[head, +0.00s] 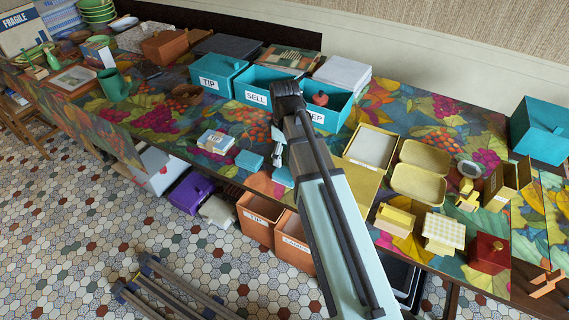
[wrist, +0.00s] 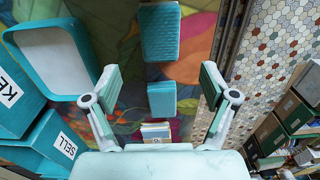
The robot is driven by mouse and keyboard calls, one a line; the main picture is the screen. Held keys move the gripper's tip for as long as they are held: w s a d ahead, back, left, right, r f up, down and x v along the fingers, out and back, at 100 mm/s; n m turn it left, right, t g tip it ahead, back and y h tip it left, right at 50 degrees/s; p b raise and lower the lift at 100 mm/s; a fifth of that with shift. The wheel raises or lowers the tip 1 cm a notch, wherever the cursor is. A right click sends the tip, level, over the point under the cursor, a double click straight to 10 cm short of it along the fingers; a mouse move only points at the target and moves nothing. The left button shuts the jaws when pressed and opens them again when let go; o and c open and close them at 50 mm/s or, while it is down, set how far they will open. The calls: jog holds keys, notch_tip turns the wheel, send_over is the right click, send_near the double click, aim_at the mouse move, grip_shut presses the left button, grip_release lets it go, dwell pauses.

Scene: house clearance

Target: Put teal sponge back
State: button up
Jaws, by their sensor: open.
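Two teal blocks lie on the patterned table in front of the teal bins. The smaller block (wrist: 161,98) is flat and rectangular; it also shows in the head view (head: 249,160). The larger block (wrist: 160,32) has a ribbed-looking side and is partly hidden by my arm in the head view (head: 283,177). I cannot tell for sure which is the sponge. My gripper (wrist: 161,82) is open and empty above the table, its fingers either side of the blocks in the picture. In the head view my arm mostly hides it.
Teal bins labelled TIP (head: 218,75), SELL (head: 262,88) and KEEP (head: 338,108) stand behind. A small white box (head: 215,141) lies left of the blocks. Yellow trays (head: 419,184) stand right. Orange bins (head: 261,218) sit below the table's front edge.

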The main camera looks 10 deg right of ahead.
jog(key=shift+r, duration=1.3)
